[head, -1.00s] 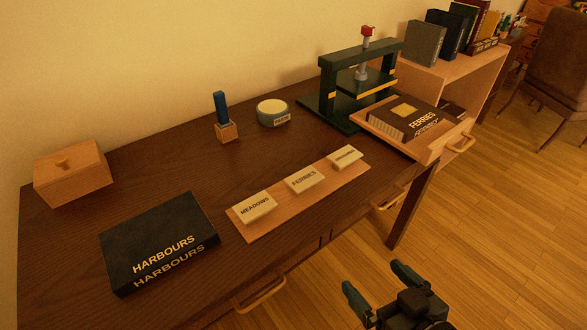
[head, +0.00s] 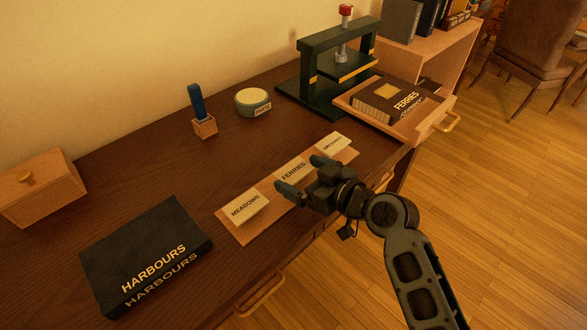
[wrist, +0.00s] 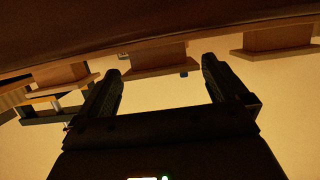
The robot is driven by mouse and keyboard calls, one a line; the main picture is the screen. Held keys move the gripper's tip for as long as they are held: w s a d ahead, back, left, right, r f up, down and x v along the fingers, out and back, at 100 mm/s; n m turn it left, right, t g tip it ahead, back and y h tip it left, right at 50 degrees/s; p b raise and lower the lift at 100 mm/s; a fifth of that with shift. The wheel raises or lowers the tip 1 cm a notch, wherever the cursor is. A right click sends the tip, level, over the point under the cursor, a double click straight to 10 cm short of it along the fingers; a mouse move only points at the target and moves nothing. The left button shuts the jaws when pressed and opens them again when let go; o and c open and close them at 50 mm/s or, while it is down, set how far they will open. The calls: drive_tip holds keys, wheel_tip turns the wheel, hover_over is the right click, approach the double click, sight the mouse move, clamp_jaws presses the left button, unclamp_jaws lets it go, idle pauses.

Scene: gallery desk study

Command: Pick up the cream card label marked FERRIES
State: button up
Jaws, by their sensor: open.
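The cream FERRIES label (head: 292,171) sits in the middle of a light wooden strip (head: 246,233) on the dark desk. The MEADOWS label (head: 244,206) is to its left, and a third cream label (head: 333,144) with unclear text is to its right. My gripper (head: 301,174) is open and empty at the front side of the FERRIES label, partly covering the strip. In the wrist view, a block-like shape (wrist: 150,56), likely this label, shows between and beyond the open fingers (wrist: 163,76). I cannot tell if they touch.
A black HARBOURS box (head: 145,255) lies at the left. A wooden box (head: 40,190), blue-handled stamp (head: 201,112) and round tin (head: 252,102) stand behind. A green press (head: 340,65) and a tray with a dark FERRIES book (head: 392,97) are at the right.

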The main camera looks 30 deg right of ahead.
sight(297, 173)
drive_tip(key=shift+x, duration=1.55)
drive_tip(key=c, duration=0.8)
